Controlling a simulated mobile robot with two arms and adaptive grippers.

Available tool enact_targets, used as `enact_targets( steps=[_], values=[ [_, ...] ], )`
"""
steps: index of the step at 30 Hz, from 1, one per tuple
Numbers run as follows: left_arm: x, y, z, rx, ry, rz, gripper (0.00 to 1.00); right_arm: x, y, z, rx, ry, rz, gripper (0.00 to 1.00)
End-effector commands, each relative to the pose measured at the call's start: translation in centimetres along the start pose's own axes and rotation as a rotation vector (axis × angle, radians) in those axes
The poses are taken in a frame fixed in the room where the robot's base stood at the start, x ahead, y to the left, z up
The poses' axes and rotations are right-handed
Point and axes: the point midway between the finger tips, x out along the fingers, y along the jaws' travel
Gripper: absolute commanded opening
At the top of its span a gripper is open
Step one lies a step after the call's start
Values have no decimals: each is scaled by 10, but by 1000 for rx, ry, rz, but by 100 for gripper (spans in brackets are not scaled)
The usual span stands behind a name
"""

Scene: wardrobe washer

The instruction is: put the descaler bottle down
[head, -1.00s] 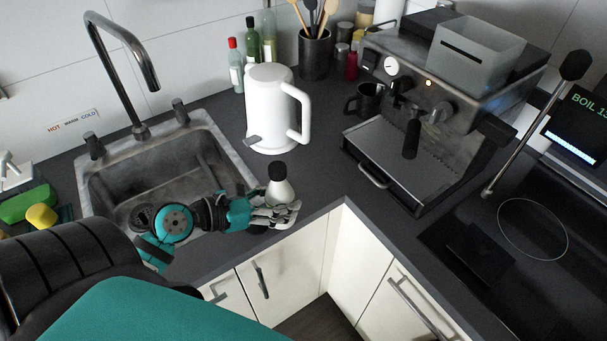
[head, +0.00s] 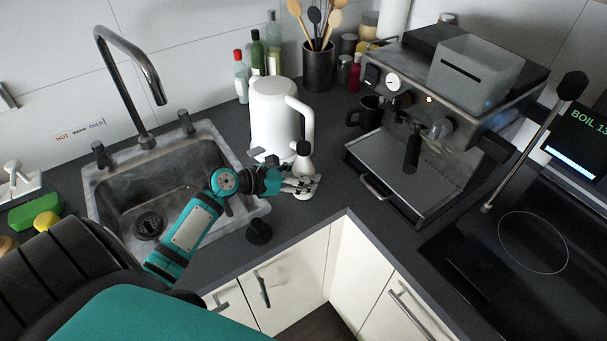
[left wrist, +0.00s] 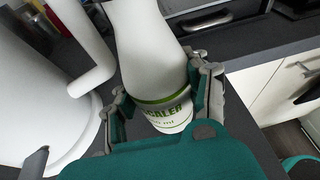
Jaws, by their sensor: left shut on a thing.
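The descaler bottle (head: 303,164) is white with a black cap and stands about upright at my left gripper (head: 302,184), close to the right side of the white kettle (head: 272,115). In the left wrist view the descaler bottle (left wrist: 150,55) shows a green band and green lettering. The fingers of my left gripper (left wrist: 165,100) are closed around its lower body. Whether its base touches the dark countertop (head: 345,205) cannot be told. My right gripper is not in view.
The sink (head: 205,142) with its tap is to the left. The espresso machine (head: 440,110) stands to the right, with a dark mug (head: 370,112) beside it. A small black round object (head: 259,232) lies near the counter's front edge. Counter between bottle and machine is clear.

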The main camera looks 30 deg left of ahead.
Motion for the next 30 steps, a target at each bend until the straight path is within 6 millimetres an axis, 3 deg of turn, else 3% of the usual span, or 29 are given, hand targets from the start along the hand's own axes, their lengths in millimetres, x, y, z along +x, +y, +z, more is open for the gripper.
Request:
enact_targets(
  steps=[11, 12, 17, 26, 30],
  values=[
    [2, 0, -4, 1, -3, 0, 2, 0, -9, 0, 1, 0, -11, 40],
    [2, 0, -5, 0, -1, 0, 49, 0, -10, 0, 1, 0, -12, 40],
    [2, 0, -5, 1, -1, 0, 70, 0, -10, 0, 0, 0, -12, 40],
    [1, 0, -3, 2, -1, 0, 70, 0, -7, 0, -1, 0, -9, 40],
    [-13, 0, -4, 2, 0, 1, 70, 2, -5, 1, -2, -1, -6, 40]
  ],
)
